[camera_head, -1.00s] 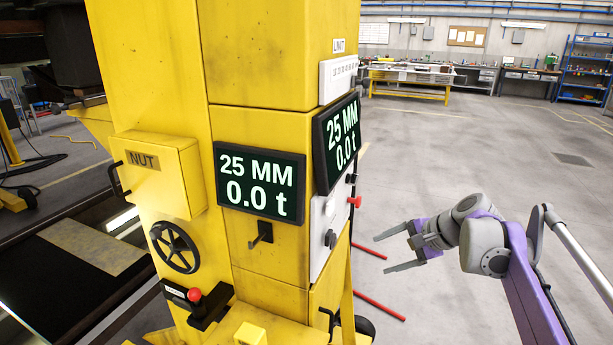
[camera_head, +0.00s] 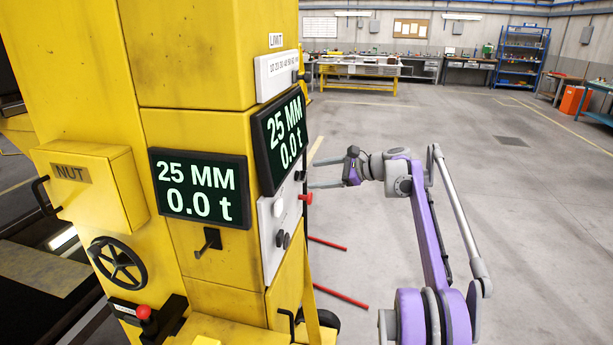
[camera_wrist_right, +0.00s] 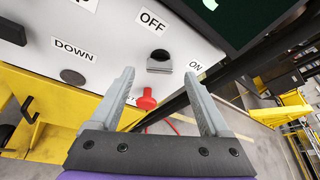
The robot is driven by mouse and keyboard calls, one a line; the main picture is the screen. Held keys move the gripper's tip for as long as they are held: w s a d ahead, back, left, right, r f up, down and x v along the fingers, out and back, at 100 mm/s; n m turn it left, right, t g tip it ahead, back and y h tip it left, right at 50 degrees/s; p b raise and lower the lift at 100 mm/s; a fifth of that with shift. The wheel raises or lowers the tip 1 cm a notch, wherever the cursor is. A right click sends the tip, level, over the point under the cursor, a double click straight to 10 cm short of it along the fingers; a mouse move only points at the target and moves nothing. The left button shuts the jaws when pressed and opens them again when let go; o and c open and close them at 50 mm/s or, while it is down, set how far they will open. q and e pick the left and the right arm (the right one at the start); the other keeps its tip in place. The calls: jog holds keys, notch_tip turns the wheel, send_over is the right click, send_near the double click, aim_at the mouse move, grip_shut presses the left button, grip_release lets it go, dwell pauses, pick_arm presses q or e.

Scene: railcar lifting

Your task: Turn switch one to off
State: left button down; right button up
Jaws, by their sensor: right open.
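A dark rotary switch (camera_wrist_right: 159,62) sits on the white control panel (camera_wrist_right: 105,42) in the right wrist view. An OFF label is above it and an ON label to its right; its bar lies roughly in line with ON. No number "one" is readable. The panel (camera_head: 271,265) also shows in the head view, on the yellow column's right face. My right gripper (camera_head: 322,173) is open and empty, its fingers pointing at the panel. In the right wrist view the gripper (camera_wrist_right: 158,78) has its fingertips either side of the switch, apparently short of it. My left gripper is out of view.
A red knob (camera_wrist_right: 147,98) shows between the fingers, and a DOWN button (camera_wrist_right: 73,77) to the left. A display (camera_head: 281,140) juts out above the panel. Red bars (camera_head: 340,294) lie on the floor below. The floor right of my arm is clear.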

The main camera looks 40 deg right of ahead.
aim_at(305, 176)
jog(key=shift+x, duration=1.95)
grip_shut()
